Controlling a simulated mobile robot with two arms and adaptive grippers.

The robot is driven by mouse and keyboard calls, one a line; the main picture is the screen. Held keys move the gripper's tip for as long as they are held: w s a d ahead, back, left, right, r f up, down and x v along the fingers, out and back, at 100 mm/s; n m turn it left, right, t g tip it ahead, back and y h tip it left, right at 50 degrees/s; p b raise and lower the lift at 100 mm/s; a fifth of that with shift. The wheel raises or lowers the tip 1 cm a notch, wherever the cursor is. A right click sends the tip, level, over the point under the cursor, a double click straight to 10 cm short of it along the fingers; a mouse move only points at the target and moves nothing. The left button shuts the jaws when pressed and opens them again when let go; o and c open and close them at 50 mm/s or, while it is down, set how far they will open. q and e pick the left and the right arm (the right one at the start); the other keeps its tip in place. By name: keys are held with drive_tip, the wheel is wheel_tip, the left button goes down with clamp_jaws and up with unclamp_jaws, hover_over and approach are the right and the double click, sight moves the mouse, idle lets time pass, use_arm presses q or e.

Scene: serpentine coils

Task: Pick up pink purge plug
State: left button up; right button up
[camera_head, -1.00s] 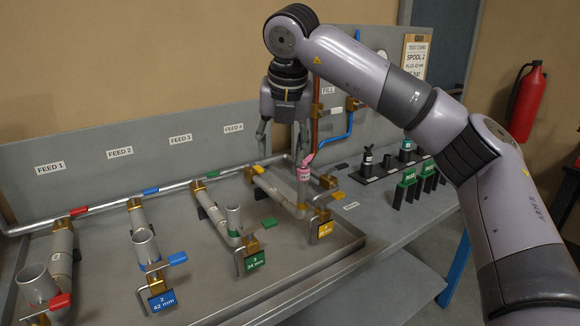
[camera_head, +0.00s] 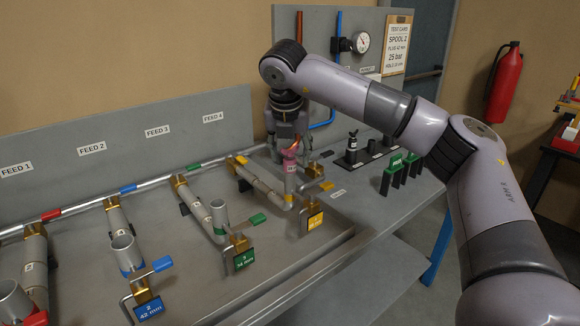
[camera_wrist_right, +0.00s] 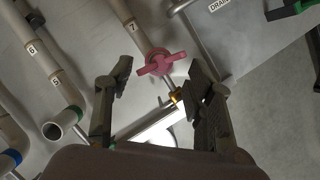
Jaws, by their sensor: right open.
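The pink purge plug (camera_head: 290,161) sits upright in the open pipe end at the yellow-tagged fourth branch. In the right wrist view the plug (camera_wrist_right: 153,65) shows its winged pink handle from above. My right gripper (camera_head: 287,143) is just over and around the plug's top in the head view. In the right wrist view its open fingers (camera_wrist_right: 160,74) stand on either side of the line to the plug, with a gap between them and nothing held. I cannot tell the remaining height exactly. My left gripper is not in view.
Yellow valve handles and a yellow tag (camera_head: 315,219) stand close to the plug. Green-tagged (camera_head: 243,260) and blue-tagged (camera_head: 148,308) branches lie to the left in the tray. A black rack (camera_head: 352,162) with a dark plug and green tags (camera_head: 392,175) are to the right.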

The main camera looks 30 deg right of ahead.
sight(290, 160)
drive_tip(key=shift+d+f, duration=0.1)
drive_tip(key=shift+f, duration=0.25)
drive_tip(key=p+x, duration=0.1)
drive_tip(key=x, duration=0.2)
drive_tip(key=shift+w+f, duration=0.2)
drive_tip(key=shift+f, duration=0.1)
drive_tip(key=shift+w+d+f, duration=0.1)
drive_tip(key=shift+f, duration=0.4)
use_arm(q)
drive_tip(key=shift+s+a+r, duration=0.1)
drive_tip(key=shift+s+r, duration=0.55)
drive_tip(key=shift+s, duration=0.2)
use_arm(e)
drive_tip(key=shift+c, duration=0.6)
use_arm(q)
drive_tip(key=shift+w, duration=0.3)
use_arm(e)
drive_tip(key=shift+r, duration=0.1)
clamp_jaws()
